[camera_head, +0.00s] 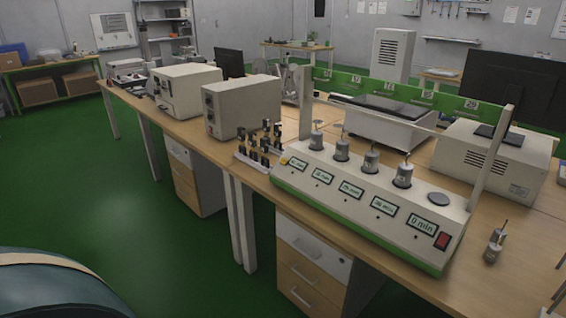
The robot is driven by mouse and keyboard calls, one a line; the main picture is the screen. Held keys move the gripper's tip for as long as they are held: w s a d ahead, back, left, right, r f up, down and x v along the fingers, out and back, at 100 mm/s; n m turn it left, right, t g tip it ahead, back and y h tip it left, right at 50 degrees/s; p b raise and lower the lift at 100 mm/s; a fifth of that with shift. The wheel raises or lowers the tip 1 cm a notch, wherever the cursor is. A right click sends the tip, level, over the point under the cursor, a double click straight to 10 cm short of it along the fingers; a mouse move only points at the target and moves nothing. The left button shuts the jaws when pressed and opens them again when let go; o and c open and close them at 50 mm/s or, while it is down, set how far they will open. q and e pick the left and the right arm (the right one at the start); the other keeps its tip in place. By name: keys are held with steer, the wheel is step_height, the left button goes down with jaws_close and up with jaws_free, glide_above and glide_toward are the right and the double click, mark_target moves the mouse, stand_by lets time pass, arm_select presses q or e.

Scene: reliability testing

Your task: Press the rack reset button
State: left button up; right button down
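The test rack (345,215) is a long white console with a green base, standing along the front edge of the wooden bench. Its sloped front has several small displays; the rightmost display (422,225) reads "0 min". A red button or switch (442,241) sits at the right end of this front. A small yellow round part (284,161) sits at its left end. I cannot read a reset label on either. Neither gripper shows.
Drawers (312,270) sit below; green floor is open at left.

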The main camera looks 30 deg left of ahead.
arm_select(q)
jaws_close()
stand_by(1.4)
